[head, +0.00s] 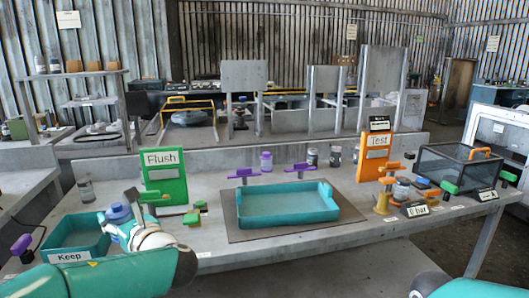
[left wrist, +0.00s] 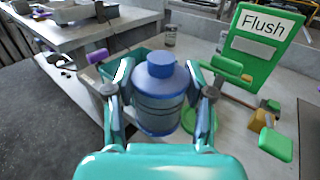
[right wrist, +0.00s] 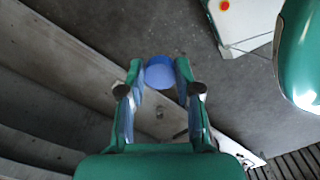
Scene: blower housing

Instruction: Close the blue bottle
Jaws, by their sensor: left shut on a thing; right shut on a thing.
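The blue bottle (left wrist: 158,105) stands upright between the fingers of my left gripper (left wrist: 160,82), which is shut on its body. It has a narrower blue top (left wrist: 161,64); I cannot tell whether that is a bare neck. In the head view the bottle (head: 119,212) shows at the left, partly hidden by my left gripper (head: 132,222). My right gripper (right wrist: 160,78) is shut on a round blue cap (right wrist: 160,73), held between its fingertips above the floor. My right gripper is outside the head view.
A green Flush sign (head: 164,177) stands right of the bottle, with green and orange pieces beside it. A teal Keep bin (head: 72,234) is at the left. A teal tray (head: 288,205) sits mid-table. An orange Test sign (head: 376,153) and dark case (head: 455,165) stand at the right.

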